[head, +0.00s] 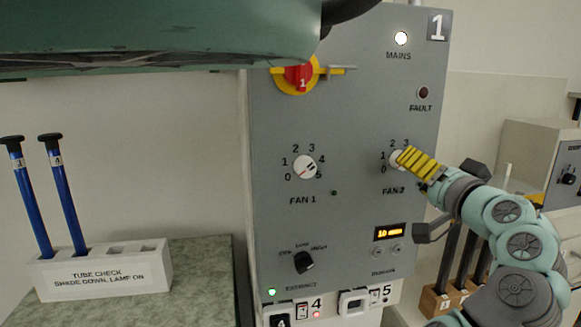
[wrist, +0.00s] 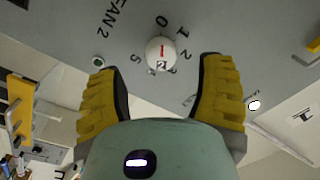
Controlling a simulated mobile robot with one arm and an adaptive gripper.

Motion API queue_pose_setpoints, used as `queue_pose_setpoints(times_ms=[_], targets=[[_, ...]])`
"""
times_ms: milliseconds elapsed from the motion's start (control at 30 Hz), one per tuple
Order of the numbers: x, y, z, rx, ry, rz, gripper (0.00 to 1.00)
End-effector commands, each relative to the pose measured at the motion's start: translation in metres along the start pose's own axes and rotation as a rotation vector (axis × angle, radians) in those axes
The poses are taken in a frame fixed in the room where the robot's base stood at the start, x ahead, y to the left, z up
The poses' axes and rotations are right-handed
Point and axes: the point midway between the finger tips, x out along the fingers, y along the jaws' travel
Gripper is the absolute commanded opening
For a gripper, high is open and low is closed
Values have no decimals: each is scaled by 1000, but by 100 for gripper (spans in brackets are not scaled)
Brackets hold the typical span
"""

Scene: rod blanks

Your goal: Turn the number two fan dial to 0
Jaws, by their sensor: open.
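The number two fan dial (head: 396,161) is a small white knob above the FAN 2 label on the grey panel. In the head view my gripper's yellow fingers (head: 416,162) cover its right part and some of its numbers. In the wrist view the dial (wrist: 153,48) lies between and beyond the open fingers of my gripper (wrist: 159,78), apart from both. A red line on its face runs up and down there, roughly in line with the 0 above it. I cannot tell which end is the pointer.
The FAN 1 dial (head: 304,166) is left on the same panel (head: 350,120), with a red-and-yellow switch (head: 299,75) above. A black selector (head: 303,262) and a lit display (head: 389,232) sit lower. A white rack (head: 105,270) with blue tubes stands left.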

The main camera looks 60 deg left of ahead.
Motion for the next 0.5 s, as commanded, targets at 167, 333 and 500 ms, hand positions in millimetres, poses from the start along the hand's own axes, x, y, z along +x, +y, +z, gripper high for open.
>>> queue_pose_setpoints(times_ms=[167, 333, 500], targets=[[-22, 0, -2, -1, 5, 1, 68], [-31, 1, 0, 1, 2, 2, 68], [-32, 1, 0, 0, 0, 2, 68]])
